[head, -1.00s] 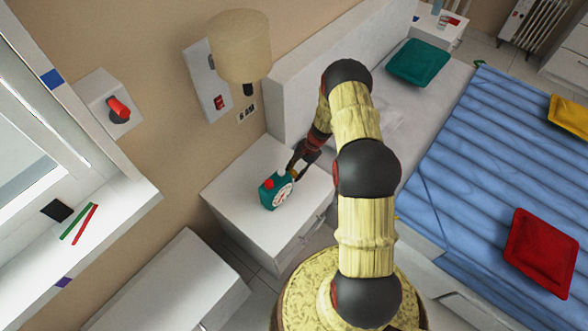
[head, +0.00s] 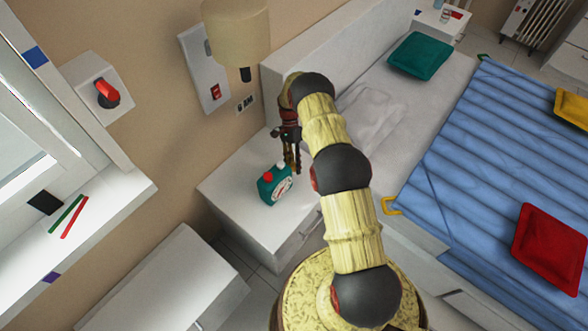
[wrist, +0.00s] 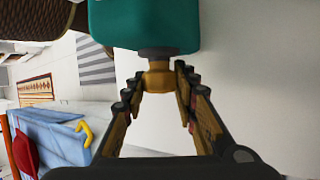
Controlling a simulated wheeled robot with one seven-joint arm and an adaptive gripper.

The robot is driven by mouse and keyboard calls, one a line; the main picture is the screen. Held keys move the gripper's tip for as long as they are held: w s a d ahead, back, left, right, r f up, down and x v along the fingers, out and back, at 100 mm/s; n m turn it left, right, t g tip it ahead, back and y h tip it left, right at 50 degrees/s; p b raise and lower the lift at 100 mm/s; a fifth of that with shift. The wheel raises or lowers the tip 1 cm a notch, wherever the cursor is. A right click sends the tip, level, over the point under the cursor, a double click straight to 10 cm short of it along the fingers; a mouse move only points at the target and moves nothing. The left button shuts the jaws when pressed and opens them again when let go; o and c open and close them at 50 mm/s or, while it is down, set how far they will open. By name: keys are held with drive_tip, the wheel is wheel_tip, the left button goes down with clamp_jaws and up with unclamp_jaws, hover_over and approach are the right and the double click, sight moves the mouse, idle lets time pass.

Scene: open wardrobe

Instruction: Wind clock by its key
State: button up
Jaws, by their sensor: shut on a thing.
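The teal clock (head: 266,190) stands on the white nightstand, its white dial turned to the lower right and small knobs on top. In the wrist view the clock's teal body (wrist: 145,25) fills the top middle. The golden key (wrist: 159,76) sticks out from it on a dark stem. My gripper (wrist: 157,92) has one finger on each side of the key and is shut on it. In the head view my gripper (head: 293,164) is just behind the clock, pointing down; the key is hidden there.
The nightstand (head: 235,195) has free room around the clock. A wall lamp (head: 236,35) hangs above, near the wall and headboard. The bed with a blue cover (head: 450,170) lies to the right, a windowsill with pens (head: 75,218) to the left.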

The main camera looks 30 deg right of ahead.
sight(294, 164)
drive_tip(key=shift+a, duration=0.1)
idle(0.3)
drive_tip(key=o, duration=1.2)
drive_tip(key=shift+c, duration=0.2)
drive_tip(key=shift+r, duration=0.1)
wheel_tip(294, 164, up, 10)
drive_tip(key=shift+f, duration=0.15)
